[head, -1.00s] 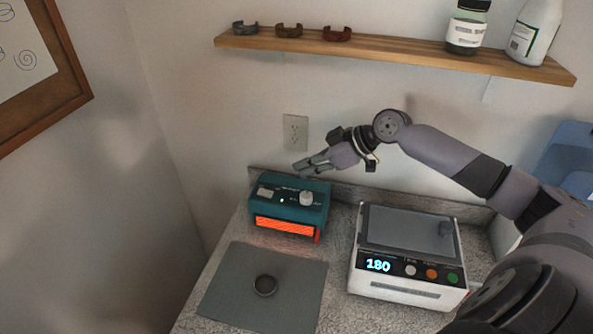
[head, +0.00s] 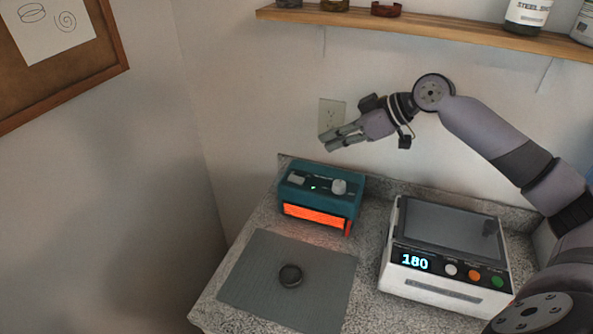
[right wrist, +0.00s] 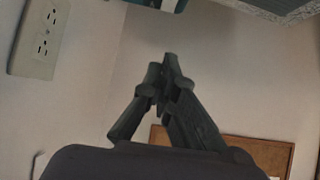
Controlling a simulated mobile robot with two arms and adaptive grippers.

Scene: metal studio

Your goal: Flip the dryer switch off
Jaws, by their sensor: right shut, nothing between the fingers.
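The dryer (head: 300,194) is a teal box on the counter against the back wall, with an orange glowing front. Its top holds a pale flat switch (head: 297,180) at the left, a small green light and a round grey knob (head: 338,187). My right gripper (head: 326,142) is above and behind the dryer's top, near the wall, pointing left. It is shut and empty, apart from the dryer. In the right wrist view its fingers (right wrist: 170,65) meet at the tips. My left gripper is not in view.
A white device (head: 446,255) reading 180 stands right of the dryer. A grey mat (head: 248,290) with a dark ring (head: 290,275) lies in front. A wall outlet (head: 331,114) is behind my gripper. A wooden shelf (head: 430,28) runs above.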

